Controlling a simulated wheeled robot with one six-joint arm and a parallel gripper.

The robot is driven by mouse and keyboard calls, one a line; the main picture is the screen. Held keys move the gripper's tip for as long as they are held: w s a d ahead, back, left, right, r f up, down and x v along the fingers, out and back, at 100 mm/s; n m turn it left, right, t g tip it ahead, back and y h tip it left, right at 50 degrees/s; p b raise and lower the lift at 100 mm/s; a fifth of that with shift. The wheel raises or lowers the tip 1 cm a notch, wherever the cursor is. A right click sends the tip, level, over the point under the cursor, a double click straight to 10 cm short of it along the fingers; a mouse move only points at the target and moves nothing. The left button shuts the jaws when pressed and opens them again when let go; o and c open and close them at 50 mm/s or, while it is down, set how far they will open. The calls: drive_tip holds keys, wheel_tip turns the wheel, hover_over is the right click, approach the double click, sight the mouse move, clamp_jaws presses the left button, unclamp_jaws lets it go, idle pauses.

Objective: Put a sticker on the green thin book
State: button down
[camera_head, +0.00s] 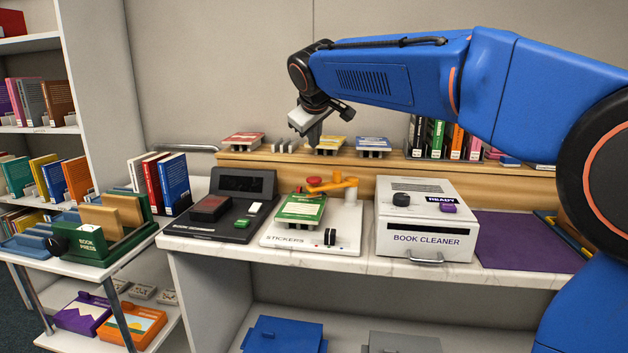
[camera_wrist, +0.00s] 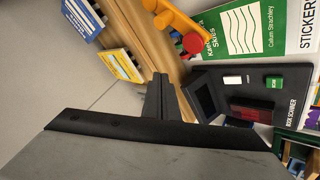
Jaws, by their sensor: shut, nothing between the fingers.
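The green thin book (camera_head: 301,208) lies flat, cover up, on the white sticker machine (camera_head: 282,240), marked STICKERS. In the wrist view the book (camera_wrist: 225,32) shows its white wavy-line cover panel. The machine's orange arm (camera_head: 335,185) and red knob (camera_head: 314,181) are at the book's far edge; the orange arm (camera_wrist: 175,18) also shows in the wrist view. A black dial (camera_head: 330,236) sits at the machine's front. My gripper (camera_head: 314,140) is shut and empty, above and behind the machine, near the back ledge. Its fingertips (camera_wrist: 160,80) are together in the wrist view.
Left of the machine is a black book scanner (camera_head: 225,212); right is the white book cleaner (camera_head: 428,215) reading READY. A purple mat (camera_head: 520,242) lies bare at the right.

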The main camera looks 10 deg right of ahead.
sight(314, 180)
drive_tip(key=shift+f, duration=3.7)
drive_tip(key=shift+f, duration=0.15)
drive_tip(key=shift+f, duration=0.25)
drive_tip(key=shift+f, duration=0.7)
idle(0.4)
drive_tip(key=shift+r, duration=1.1)
drive_tip(key=shift+r, duration=0.1)
drive_tip(key=shift+r, duration=2.45)
